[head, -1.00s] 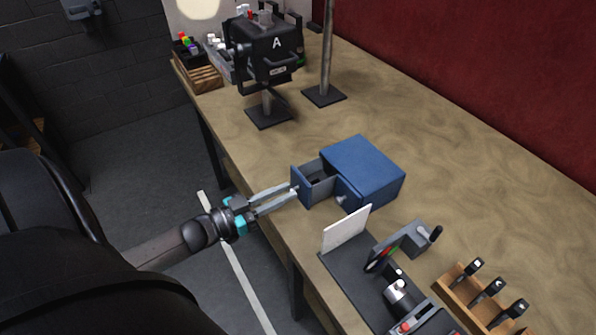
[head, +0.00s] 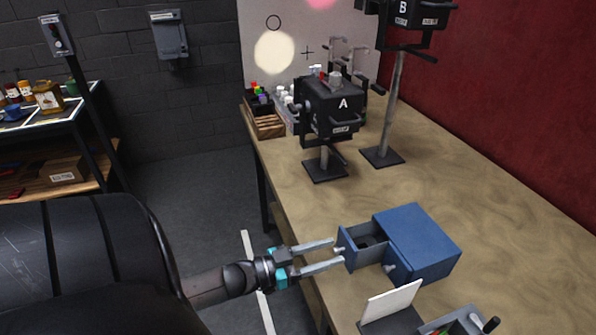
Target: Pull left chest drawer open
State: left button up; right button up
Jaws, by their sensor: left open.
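The blue chest (head: 424,240) stands on the workbench at the lower right of the head view. Its left drawer (head: 362,247) is pulled out toward the left, and its dark inside shows from above. A second drawer knob (head: 391,267) shows on the chest's front, with that drawer shut. My left gripper (head: 338,253) is at the front of the open drawer, its two fingers spread on either side of the drawer's knob. I cannot tell whether the fingers touch it. My right gripper is not in view.
A black lamp box marked A (head: 332,108) stands on a post behind the chest, and a box marked B (head: 408,12) stands on a taller post. A white card (head: 390,302) stands in front of the chest. The bench top (head: 470,190) is clear to the right.

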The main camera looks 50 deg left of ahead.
pick_arm(q)
jog(key=v, duration=1.5)
jog(key=shift+f, duration=0.15)
jog(key=s+d+f+n+g+y+b, duration=0.1)
jog(key=s+f+g+y, duration=0.1)
jog(key=f, duration=0.7)
jog(key=s+d+f+n+g+y+b, duration=0.1)
jog(key=s+f+n+g+y, duration=0.15)
jog(key=f, duration=0.75)
jog(key=s+d+f+g+y+b, duration=0.1)
jog(key=s+f+g+y, duration=0.15)
jog(key=f, duration=0.65)
jog(key=s+d+f+m+g+b, duration=0.1)
jog(key=s+d+f+g, duration=0.7)
jog(key=s+d+f, duration=0.3)
jog(key=d+f, duration=0.2)
jog(key=d, duration=0.1)
jog(key=shift+s+d+f+m+g+b, duration=0.2)
jog(key=shift+s+m+g+b, duration=0.1)
jog(key=shift+s+m+b, duration=0.1)
